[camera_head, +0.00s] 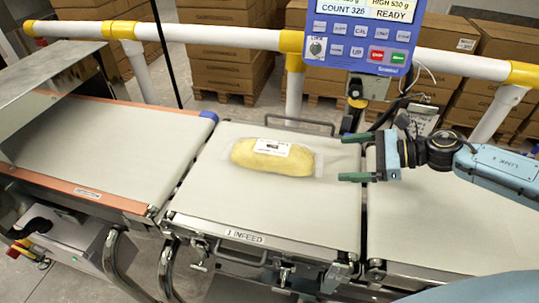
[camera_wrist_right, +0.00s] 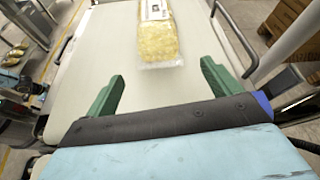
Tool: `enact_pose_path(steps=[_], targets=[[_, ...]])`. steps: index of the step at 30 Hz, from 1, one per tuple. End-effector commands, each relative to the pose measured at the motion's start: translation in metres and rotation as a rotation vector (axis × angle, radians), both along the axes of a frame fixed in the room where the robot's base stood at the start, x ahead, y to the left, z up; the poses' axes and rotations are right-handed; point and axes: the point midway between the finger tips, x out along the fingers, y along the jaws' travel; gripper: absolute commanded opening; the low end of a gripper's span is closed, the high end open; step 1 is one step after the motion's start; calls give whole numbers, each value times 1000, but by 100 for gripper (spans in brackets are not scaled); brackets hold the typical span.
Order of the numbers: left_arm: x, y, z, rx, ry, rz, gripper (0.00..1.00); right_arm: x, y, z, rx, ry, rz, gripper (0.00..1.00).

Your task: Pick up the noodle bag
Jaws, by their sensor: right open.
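The noodle bag (camera_head: 262,157) is a clear bag with yellow contents and a white label. It lies flat on the middle belt section (camera_head: 215,205), marked INFEED. It also shows at the top of the right wrist view (camera_wrist_right: 158,38), ahead of the fingers. My right gripper (camera_head: 349,157) is open and empty, to the right of the bag, with its green fingers pointing left at it. The fingertips are apart from the bag's right end. In the wrist view the bag lies in line with the gap between the fingers (camera_wrist_right: 162,85). My left gripper is not in view.
A blue display unit (camera_head: 363,32) stands behind the belt, above my right gripper. A white and yellow rail (camera_head: 205,33) runs along the back. Another belt (camera_head: 110,140) and a metal cover (camera_head: 60,68) are at left. The belt around the bag is clear.

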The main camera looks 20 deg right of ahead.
Motion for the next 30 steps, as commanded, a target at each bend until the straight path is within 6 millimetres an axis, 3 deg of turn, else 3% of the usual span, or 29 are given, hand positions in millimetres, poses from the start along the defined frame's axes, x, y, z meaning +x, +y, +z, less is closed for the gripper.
enact_pose_path(steps=[5,15,25,30], targets=[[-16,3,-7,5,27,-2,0,13,15,-6,2,-6,-1,90],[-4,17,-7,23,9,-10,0,36,42,-21,8,-2,-7,90],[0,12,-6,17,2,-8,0,47,56,-27,7,0,-5,90],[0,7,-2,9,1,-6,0,58,74,-31,9,-2,-3,90]])
